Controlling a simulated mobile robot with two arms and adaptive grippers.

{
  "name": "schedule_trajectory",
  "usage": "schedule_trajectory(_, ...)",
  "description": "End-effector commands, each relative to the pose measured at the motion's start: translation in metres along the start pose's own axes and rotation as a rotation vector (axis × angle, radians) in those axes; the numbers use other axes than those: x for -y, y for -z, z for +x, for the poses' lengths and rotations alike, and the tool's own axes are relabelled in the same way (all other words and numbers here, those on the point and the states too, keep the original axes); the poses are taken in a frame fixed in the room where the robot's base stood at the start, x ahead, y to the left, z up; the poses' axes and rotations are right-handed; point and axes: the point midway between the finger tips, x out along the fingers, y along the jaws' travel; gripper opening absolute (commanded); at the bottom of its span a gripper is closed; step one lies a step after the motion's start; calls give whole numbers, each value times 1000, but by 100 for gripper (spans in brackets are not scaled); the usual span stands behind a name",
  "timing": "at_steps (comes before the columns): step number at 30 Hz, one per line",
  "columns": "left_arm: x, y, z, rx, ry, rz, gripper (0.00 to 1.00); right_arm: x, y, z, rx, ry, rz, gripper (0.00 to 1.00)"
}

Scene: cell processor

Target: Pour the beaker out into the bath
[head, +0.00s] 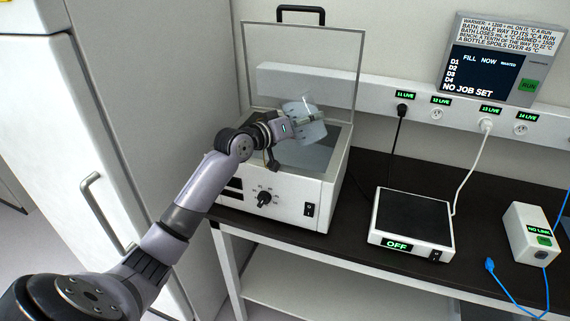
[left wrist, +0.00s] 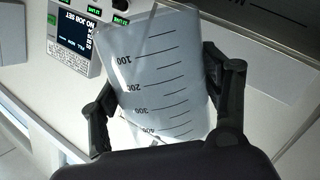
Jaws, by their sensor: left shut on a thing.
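My left gripper (head: 296,127) is shut on a clear beaker (head: 312,132) and holds it tilted above the open bath (head: 265,195), a white box with a dial on its front. In the left wrist view the beaker (left wrist: 165,70) sits between the two dark fingers of the gripper (left wrist: 160,95); its black marks run from 100 to 400. How much liquid is in it I cannot tell. The beaker and arm hide part of the bath's opening. My right gripper is not in view.
The bath's clear lid (head: 300,65) stands raised behind the beaker. A plate device (head: 412,217) reading OFF and a small white box (head: 530,235) reading NO LINK sit to the right on the dark bench (head: 365,180). A wall panel (head: 500,65) reads NO JOB SET.

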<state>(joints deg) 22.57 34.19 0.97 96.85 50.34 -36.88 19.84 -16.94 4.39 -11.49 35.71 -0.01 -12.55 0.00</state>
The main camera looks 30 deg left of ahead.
Motion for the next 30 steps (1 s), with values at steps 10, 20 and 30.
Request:
schedule_trajectory(10, -3, 2, 0, -6, -13, -71, 11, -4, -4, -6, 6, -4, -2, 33)
schedule_trajectory(20, -5, 2, -1, -4, -22, -137, 11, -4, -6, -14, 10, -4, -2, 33)
schedule_trajectory(30, -8, -1, -2, -6, -43, -269, 11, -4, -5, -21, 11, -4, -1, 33)
